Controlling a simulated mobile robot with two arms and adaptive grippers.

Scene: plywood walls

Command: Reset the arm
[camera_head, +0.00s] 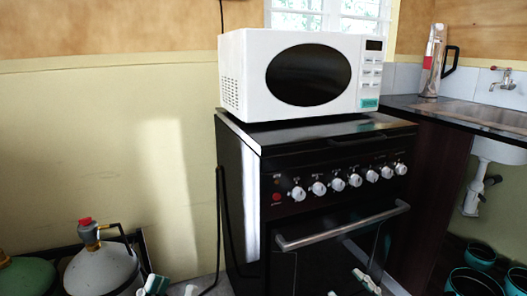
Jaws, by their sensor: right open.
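My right gripper (350,287) shows at the bottom edge, in front of the lower oven door. Its white tips stand apart, so it is open, with nothing seen between them. My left gripper (172,288) shows only as small white and green parts at the bottom edge, between the grey gas cylinder and the stove. Most of it is cut off by the frame, and its opening cannot be made out. Both arms are almost wholly out of view.
A white microwave (240,75) stands on the black stove (330,158), which has a bar handle (340,226). A grey gas cylinder (100,270) and a green one (25,278) stand at lower left. A counter (440,108) with a flask (431,62) is at right, with dark pots (480,256) below.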

